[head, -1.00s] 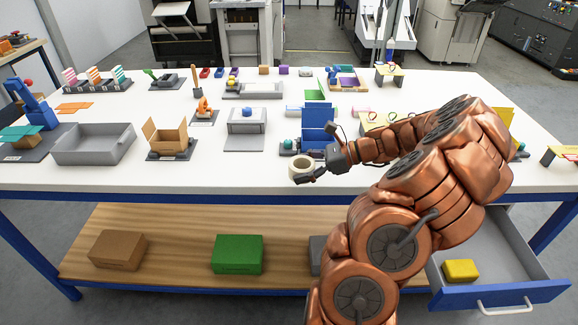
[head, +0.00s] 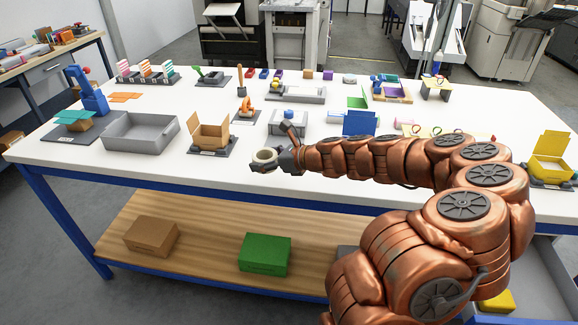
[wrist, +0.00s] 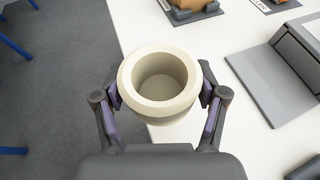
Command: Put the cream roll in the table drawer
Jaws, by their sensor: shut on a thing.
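My gripper (head: 277,161) is shut on the cream roll (head: 264,156), a short ring with an open hole, and holds it near the table's front edge. In the wrist view the cream roll (wrist: 160,103) sits between both fingers, its hole facing the camera. The table drawer (head: 552,272) is pulled out at the lower right, partly hidden behind my arm. A yellow block (head: 497,302) lies inside it.
The white table (head: 80,152) carries a grey tray (head: 140,133), an open cardboard box (head: 209,134) and several small stations. A yellow box (head: 552,160) stands at the right end. A brown box (head: 151,237) and a green box (head: 265,254) lie on the lower shelf (head: 200,235).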

